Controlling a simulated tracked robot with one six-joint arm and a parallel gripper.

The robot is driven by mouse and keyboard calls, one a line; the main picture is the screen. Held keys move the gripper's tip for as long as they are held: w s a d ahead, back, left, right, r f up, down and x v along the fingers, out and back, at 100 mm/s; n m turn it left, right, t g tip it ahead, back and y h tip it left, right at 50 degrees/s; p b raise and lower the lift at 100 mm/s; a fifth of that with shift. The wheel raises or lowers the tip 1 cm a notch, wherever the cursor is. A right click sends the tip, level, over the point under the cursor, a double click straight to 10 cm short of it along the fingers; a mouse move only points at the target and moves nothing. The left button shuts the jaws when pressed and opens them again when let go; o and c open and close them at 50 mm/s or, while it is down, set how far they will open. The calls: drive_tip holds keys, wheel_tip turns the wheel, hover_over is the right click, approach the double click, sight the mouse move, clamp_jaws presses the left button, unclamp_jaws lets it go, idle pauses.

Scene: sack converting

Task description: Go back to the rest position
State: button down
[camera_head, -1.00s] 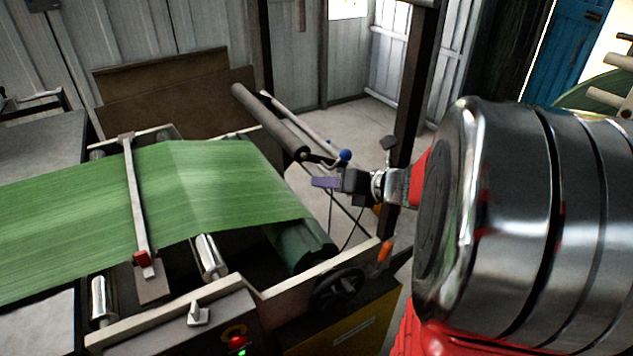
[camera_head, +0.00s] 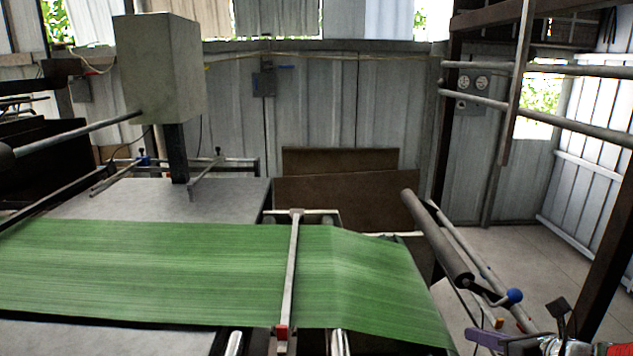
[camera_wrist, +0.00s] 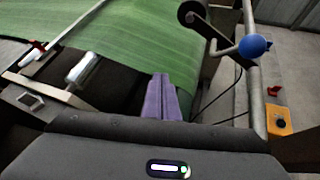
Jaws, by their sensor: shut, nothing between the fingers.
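My gripper (camera_head: 487,339) shows at the lower right of the head view, its purple fingers pointing left. In the wrist view the purple fingers (camera_wrist: 161,97) are pressed together with nothing between them. The gripper is near the right end of the green woven web (camera_head: 200,268), on the machine's right side. In the wrist view the green web (camera_wrist: 140,40) lies beyond the fingers. I see no contact between the fingers and the web. Most of my arm is outside the head view.
A dark roller (camera_head: 437,238) and a bar with a blue knob (camera_head: 513,296) stand close to my gripper. A crossbar (camera_head: 290,275) spans the web. A dark post (camera_head: 612,250) rises at the right. Open floor (camera_head: 510,250) shows behind the roller.

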drive_tip(key=s+a+f+n+g+h, duration=0.1)
drive_tip(key=s+a+f+n+g, duration=0.2)
drive_tip(key=s+n, duration=0.5)
drive_tip(key=s+a+f+n+g, duration=0.1)
drive_tip(key=s+a+n+g, duration=0.4)
drive_tip(key=n, duration=0.7)
drive_tip(key=s+a+r+n+t+h, duration=0.2)
drive_tip(key=a+r+n, duration=0.5)
drive_tip(key=n, duration=0.7)
drive_tip(key=s+a+h, duration=0.1)
drive_tip(key=a, duration=0.1)
drive_tip(key=shift+s+a+r+t, duration=0.25)
drive_tip(key=shift+a+r+t, duration=0.05)
drive_tip(key=shift+a+r, duration=0.05)
